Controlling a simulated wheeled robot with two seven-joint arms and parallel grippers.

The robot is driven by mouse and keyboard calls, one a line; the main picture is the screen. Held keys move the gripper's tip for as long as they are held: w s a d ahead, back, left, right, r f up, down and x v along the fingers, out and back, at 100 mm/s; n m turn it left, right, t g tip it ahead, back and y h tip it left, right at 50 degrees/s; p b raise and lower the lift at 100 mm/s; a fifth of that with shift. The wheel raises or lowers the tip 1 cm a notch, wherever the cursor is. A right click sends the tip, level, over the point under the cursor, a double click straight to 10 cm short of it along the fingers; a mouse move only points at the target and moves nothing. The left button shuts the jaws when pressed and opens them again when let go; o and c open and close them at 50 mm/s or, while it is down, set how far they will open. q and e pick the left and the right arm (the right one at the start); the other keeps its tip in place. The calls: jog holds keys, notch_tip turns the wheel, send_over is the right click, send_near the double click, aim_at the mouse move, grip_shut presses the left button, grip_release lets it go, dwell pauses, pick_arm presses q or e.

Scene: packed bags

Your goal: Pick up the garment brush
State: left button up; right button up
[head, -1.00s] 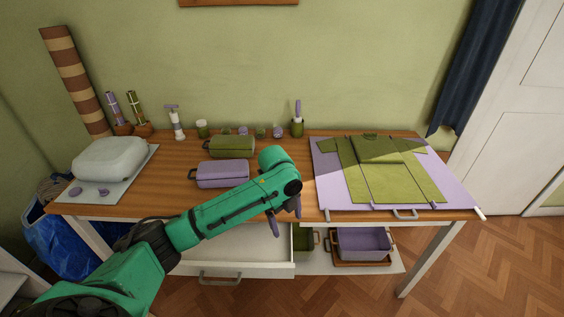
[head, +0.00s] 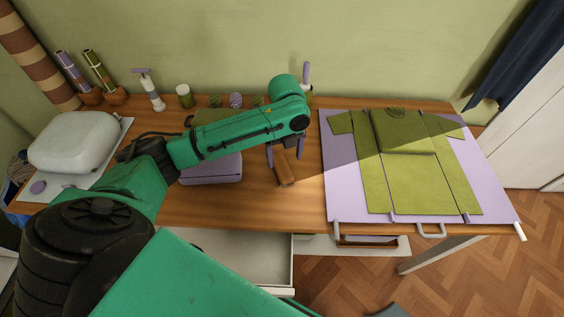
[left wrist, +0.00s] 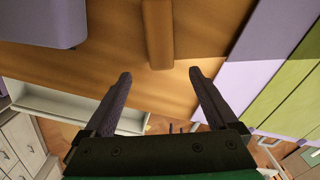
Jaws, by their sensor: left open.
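The garment brush (head: 286,170) looks like a brown wooden block lying on the table, just left of the lilac folding board. It also shows in the left wrist view at the top middle (left wrist: 158,36), ahead of the fingertips and in line with the gap between them. My left gripper (head: 285,152) hangs at the brush with its dark fingers pointing down and spread. In the left wrist view my left gripper (left wrist: 160,76) is open, with nothing between its fingers. The brush's far end is partly hidden by the gripper in the head view. My right gripper is not in view.
A lilac case (head: 212,170) lies left of the brush, with an olive case (head: 205,117) behind it, both partly covered by my arm. The folding board (head: 343,190) with an olive garment (head: 400,150) lies right. An open drawer (head: 240,264) juts out in front. Bottles and jars line the back.

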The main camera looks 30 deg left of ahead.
aim_at(285, 173)
pick_arm(q)
notch_tip(285, 173, down, 4)
jog(key=shift+r, duration=0.2)
jog(key=f+p, duration=0.1)
jog(key=f, duration=0.4)
jog(key=shift+w+f+p, duration=0.2)
jog(key=shift+f+p, duration=0.1)
jog(key=shift+p, duration=0.1)
jog(key=shift+f, duration=0.2)
jog(key=shift+c, duration=0.6)
jog(key=shift+a, duration=0.1)
grip_shut()
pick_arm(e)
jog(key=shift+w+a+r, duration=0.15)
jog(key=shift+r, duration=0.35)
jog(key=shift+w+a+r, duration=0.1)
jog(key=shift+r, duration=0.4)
pick_arm(q)
jog(key=shift+r, duration=0.1)
